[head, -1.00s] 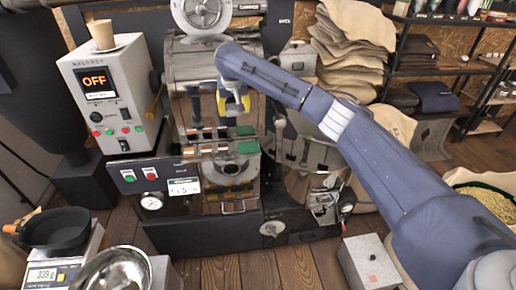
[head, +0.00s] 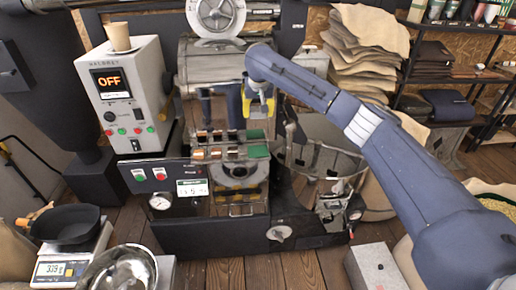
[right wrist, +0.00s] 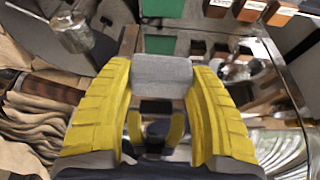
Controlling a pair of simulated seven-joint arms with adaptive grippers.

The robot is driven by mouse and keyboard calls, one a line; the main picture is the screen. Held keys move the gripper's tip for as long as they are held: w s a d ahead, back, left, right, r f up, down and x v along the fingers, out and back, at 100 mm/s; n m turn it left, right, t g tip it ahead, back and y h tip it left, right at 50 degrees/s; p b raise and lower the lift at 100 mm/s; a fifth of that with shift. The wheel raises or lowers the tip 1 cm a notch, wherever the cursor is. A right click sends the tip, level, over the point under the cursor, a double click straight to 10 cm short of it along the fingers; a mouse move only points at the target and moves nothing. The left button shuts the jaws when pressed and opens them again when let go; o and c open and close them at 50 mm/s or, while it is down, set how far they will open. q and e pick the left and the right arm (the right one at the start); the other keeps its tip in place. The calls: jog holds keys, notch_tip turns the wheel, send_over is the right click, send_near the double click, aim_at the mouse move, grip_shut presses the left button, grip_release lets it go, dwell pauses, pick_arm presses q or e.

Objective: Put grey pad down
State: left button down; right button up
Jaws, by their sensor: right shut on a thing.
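My right gripper (head: 260,103) has yellow fingers and points down in front of the roaster in the head view. In the right wrist view, its fingers (right wrist: 162,80) are shut on the grey pad (right wrist: 162,72), a small block with a fabric-like face, gripped by its two sides. The pad is too small or hidden to make out in the head view. The pad's image and the yellow fingers are mirrored in a shiny surface beyond. My left gripper is not in view.
The roaster (head: 225,215) stands behind and below the gripper, with a green block (head: 258,151) on its front. A control box (head: 127,95) reading OFF carries a cup (head: 118,37). A scale (head: 72,255), a steel bowl (head: 120,270) and a grey box (head: 375,268) are in front.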

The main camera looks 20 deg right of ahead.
aim_at(258, 150)
notch_tip(258, 150, down, 16)
jog(key=shift+f, duration=0.2)
dwell(0.5)
jog(key=shift+f, duration=0.1)
jog(key=o, duration=1)
